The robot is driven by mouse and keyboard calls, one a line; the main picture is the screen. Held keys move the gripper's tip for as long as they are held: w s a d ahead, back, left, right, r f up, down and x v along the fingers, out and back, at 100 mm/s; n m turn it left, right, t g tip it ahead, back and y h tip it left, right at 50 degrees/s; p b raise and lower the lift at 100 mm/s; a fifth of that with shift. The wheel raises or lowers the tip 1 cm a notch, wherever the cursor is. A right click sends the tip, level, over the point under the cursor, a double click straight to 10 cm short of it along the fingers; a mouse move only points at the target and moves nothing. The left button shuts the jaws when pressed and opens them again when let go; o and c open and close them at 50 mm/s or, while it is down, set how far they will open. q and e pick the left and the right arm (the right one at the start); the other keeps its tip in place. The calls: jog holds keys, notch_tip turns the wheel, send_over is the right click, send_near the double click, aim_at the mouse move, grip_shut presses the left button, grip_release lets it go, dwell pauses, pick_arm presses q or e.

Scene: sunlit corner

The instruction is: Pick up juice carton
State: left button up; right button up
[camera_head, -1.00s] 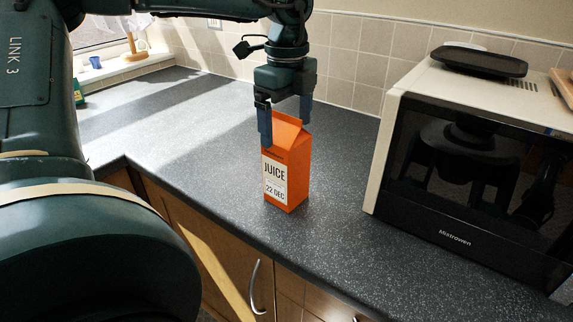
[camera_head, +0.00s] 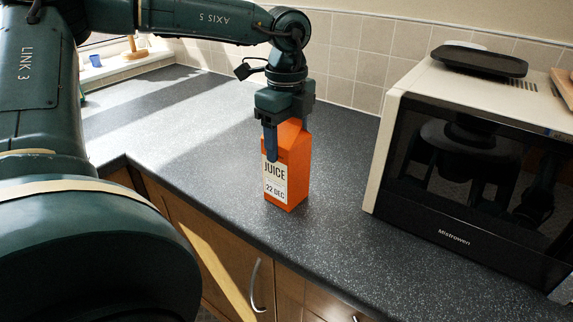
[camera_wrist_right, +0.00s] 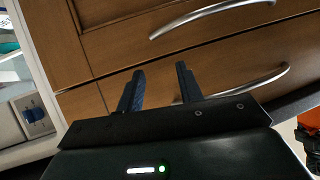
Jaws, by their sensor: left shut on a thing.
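The orange juice carton (camera_head: 295,180) stands upright on the dark speckled worktop (camera_head: 225,185) in the head view. Its white label with "JUICE" and "22 DEC" faces the front left. My left gripper (camera_head: 286,150) comes down from above and is shut on the upper part of the carton. One blue finger lies over the label side; the other is mostly hidden behind the carton. My right gripper (camera_wrist_right: 160,90) shows in the right wrist view, with its two fingers apart and nothing between them, in front of wooden drawers.
A microwave (camera_head: 470,190) with a black tray (camera_head: 480,60) on top stands to the right of the carton. The tiled wall (camera_head: 345,60) runs behind. The worktop to the left is clear. Drawer handles (camera_wrist_right: 220,15) show near my right gripper.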

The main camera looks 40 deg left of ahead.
pick_arm(q)
grip_shut()
dwell(0.3)
jog(key=shift+r, duration=0.15)
